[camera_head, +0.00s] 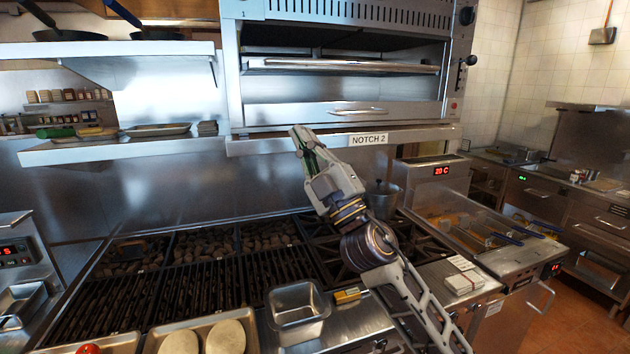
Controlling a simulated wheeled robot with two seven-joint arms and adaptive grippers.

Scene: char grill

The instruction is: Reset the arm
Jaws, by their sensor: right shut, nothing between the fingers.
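My right arm reaches in from the lower right. Its gripper (303,142) is shut and empty, raised in front of the steel wall just below the salamander oven (345,90). My left gripper is not in view.
The char grill (200,280) lies below left of the gripper. A steel pan (297,303) and a tray with buns (205,335) stand at its front. A pot (383,198) stands behind my right arm. A fryer (480,235) is at right. A wall shelf (120,150) is at left.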

